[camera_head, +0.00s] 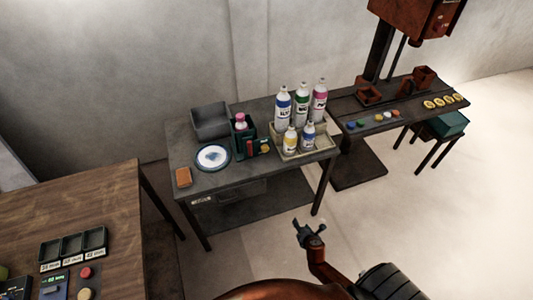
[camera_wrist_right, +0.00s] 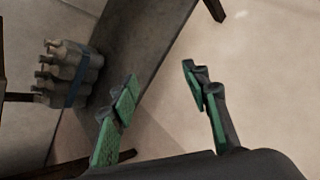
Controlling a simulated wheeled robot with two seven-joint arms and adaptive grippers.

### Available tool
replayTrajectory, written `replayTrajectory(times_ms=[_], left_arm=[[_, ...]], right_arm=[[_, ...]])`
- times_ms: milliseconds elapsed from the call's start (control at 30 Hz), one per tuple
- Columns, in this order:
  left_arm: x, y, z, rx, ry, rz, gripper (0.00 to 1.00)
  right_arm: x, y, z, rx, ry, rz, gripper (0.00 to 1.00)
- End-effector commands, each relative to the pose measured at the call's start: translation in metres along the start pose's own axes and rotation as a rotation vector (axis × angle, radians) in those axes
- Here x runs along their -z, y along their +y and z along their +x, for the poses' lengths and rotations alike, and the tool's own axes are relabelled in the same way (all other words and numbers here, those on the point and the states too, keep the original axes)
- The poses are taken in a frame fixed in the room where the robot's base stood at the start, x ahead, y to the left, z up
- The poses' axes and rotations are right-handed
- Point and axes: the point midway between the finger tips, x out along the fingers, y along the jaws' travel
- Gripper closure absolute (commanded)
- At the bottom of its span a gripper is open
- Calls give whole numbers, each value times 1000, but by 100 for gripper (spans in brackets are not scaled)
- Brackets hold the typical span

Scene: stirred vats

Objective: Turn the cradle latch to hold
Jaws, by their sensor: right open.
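A dark green cradle (camera_head: 253,152) stands on the dark grey table, with a pink-capped bottle (camera_head: 240,121) in it. A small red part (camera_head: 249,147) and a yellow part (camera_head: 265,148) show on its front. Which of them is the latch, and how it is set, is too small to tell. My right gripper (camera_head: 310,229) is open and empty, in front of and below the table's front edge, well apart from the cradle. Its green-padded fingers stand spread in the right wrist view (camera_wrist_right: 160,80). My left gripper is out of view.
A crate (camera_head: 310,151) of several bottles stands right of the cradle; a grey bin (camera_head: 210,121) and round plate (camera_head: 213,157) stand left. A wooden table (camera_head: 90,205) is at left. Floor around my right gripper is clear.

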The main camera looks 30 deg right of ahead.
Motion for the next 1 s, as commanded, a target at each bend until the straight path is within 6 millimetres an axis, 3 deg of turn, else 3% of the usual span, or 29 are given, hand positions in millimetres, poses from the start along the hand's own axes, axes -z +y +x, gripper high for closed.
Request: replayTrajectory(times_ms=[33,100,200,300,400,500,667,1000], left_arm=[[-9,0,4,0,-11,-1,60],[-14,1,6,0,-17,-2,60],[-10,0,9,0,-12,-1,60],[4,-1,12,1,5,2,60],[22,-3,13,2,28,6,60],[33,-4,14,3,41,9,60],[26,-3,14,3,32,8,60],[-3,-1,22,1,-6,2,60]], right_arm=[[-40,49,-1,-74,-85,-204,57],[-87,113,-14,-147,-225,-508,57],[-137,190,-43,-196,-430,-868,57],[-168,242,-72,-197,-601,-1119,57],[-187,277,-96,-183,-727,-1280,57],[-198,299,-112,-169,-807,-1370,57],[-202,306,-118,-155,-842,-1418,57],[-217,326,-87,-153,-837,-1417,57]])
